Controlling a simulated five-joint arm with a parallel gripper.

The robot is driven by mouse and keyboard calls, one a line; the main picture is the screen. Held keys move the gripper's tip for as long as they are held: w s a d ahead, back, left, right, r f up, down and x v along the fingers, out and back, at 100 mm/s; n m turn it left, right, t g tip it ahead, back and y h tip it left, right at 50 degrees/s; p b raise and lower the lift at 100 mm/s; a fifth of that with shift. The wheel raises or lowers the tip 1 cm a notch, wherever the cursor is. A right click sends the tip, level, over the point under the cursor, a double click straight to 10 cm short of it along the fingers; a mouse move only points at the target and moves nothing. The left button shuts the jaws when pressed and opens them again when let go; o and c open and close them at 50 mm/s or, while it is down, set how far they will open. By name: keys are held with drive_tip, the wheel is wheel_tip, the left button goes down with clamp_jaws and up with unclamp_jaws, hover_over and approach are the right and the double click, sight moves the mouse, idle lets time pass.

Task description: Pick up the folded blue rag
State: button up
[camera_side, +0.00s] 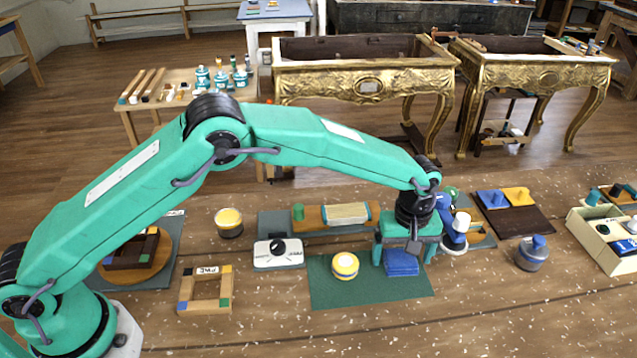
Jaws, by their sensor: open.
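The folded blue rag (402,264) lies on the right part of a dark green mat (330,291). It looks like a small stack of blue cloth layers. My gripper (403,258) points down directly over the rag, with one finger at its left side and one at its right side. The jaws are open. The gripper body hides the rag's upper back part. I cannot tell whether the fingers touch the cloth.
A blue-handled tool (455,232) is close behind on the right, and a grey jar (532,253) stands farther right. A white box with a black knob (279,251) is left. The mat's front is clear.

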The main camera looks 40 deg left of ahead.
sight(402, 260)
idle(0.4)
drive_tip(key=c, duration=1.1)
drive_tip(key=shift+o, duration=0.2)
drive_tip(key=shift+r, duration=0.15)
drive_tip(key=shift+r, duration=0.55)
drive_tip(key=r, duration=0.3)
drive_tip(key=shift+s+d+r, duration=0.1)
drive_tip(key=shift+s+d, duration=0.1)
drive_tip(key=shift+s, duration=0.1)
drive_tip(key=s+d+r, duration=0.5)
drive_tip(key=s+r, duration=0.1)
drive_tip(key=s, duration=0.3)
drive_tip(key=shift+s+r, duration=0.2)
drive_tip(key=shift+s, duration=0.2)
